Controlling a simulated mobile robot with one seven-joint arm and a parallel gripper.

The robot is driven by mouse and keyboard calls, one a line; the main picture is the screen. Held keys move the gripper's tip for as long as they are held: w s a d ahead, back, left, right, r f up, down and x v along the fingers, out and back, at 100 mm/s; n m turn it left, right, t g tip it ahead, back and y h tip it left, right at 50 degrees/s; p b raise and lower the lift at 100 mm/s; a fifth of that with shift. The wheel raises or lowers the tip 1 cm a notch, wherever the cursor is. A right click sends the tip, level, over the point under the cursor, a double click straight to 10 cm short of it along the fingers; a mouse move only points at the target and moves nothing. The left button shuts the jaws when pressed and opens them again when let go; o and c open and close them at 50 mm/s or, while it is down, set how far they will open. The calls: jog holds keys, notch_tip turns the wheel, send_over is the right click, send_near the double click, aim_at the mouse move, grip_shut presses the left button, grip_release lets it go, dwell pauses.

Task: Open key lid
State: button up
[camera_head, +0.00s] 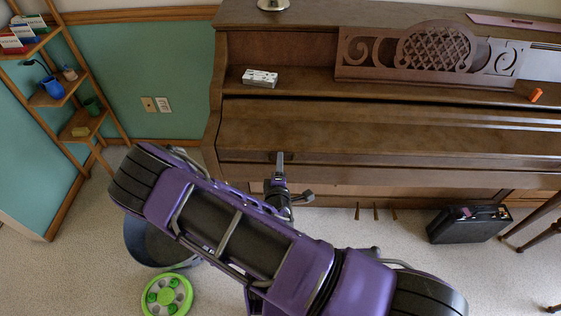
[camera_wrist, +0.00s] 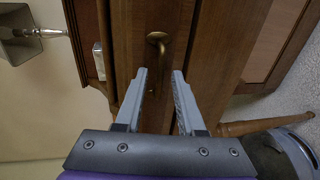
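The brown key lid (camera_head: 400,135) of the upright piano is shut, and no keys show. I cannot tell the exact distance. The knob is not visible in the head view.
A small white box (camera_head: 260,78) sits on the ledge above the lid, left of the carved music stand (camera_head: 435,52). An orange object (camera_head: 536,95) lies at right. A black case (camera_head: 468,224) stands on the floor. A bucket (camera_head: 150,245) is below my arm.

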grip_shut()
dwell(1.4)
